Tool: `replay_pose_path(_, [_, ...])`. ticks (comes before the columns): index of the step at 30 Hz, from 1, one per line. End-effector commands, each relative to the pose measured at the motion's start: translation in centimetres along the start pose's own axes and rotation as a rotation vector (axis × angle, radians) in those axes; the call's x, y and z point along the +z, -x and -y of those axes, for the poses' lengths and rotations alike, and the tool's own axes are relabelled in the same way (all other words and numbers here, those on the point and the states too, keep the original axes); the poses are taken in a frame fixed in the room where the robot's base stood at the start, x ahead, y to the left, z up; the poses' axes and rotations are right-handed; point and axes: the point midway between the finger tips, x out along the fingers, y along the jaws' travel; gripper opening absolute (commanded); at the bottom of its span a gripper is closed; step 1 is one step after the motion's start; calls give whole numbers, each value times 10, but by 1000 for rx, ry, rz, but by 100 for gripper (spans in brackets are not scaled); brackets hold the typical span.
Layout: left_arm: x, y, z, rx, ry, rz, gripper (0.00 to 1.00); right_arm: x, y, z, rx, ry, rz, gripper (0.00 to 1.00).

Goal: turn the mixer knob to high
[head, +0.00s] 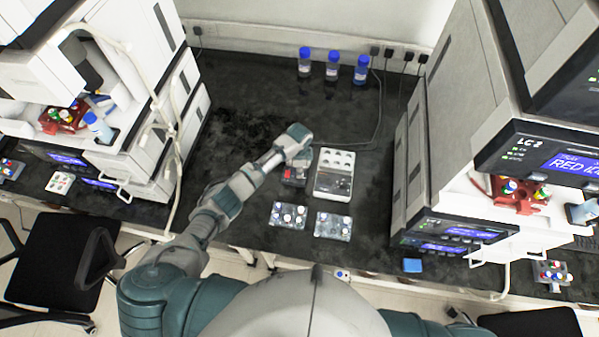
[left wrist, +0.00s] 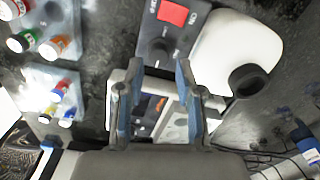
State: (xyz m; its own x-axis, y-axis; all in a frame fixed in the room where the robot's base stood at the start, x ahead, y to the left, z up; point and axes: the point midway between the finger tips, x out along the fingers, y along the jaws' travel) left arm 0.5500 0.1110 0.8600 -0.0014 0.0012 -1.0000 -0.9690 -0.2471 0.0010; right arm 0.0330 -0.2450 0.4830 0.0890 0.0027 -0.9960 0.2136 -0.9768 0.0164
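The mixer's dark control panel (left wrist: 185,42) shows at the top middle of the left wrist view. It carries a red switch (left wrist: 172,13) and a round dark knob (left wrist: 158,50). Beside it is a white rounded body with a black round cup (left wrist: 248,80). My left gripper (left wrist: 158,75) is open, with its fingertips just short of the knob and nothing visibly held between them. In the head view my left wrist covers part of the mixer (head: 290,172); the fingers are hard to make out. The knob's exact setting cannot be read. My right gripper is not in view.
A white tray (head: 333,187) stands right of the mixer. Two racks of capped vials (head: 288,215) (head: 332,226) lie nearer me. Several blue-capped bottles (head: 332,66) stand at the back. White instruments flank the bench; the dark bench behind the mixer is mostly clear, with cables.

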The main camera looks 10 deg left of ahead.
Motion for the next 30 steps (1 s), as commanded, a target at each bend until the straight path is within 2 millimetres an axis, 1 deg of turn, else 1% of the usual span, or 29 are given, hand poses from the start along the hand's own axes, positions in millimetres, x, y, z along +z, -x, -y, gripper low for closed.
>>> replay_pose_path(1, [-1, 13, 1, -4, -1, -4, 36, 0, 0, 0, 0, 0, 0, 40])
replay_pose_path(6, [-1, 50, 2, -4, -1, -3, 36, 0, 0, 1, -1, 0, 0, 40])
replay_pose_path(9, [-1, 66, 2, -2, -1, -1, 36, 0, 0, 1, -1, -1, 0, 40])
replay_pose_path(12, [-1, 77, 2, -1, -1, -1, 36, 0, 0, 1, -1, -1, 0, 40])
replay_pose_path(16, [-1, 82, 2, 0, 0, -1, 36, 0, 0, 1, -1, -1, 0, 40])
replay_pose_path(30, [-1, 82, 1, 0, 0, 0, 36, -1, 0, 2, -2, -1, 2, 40])
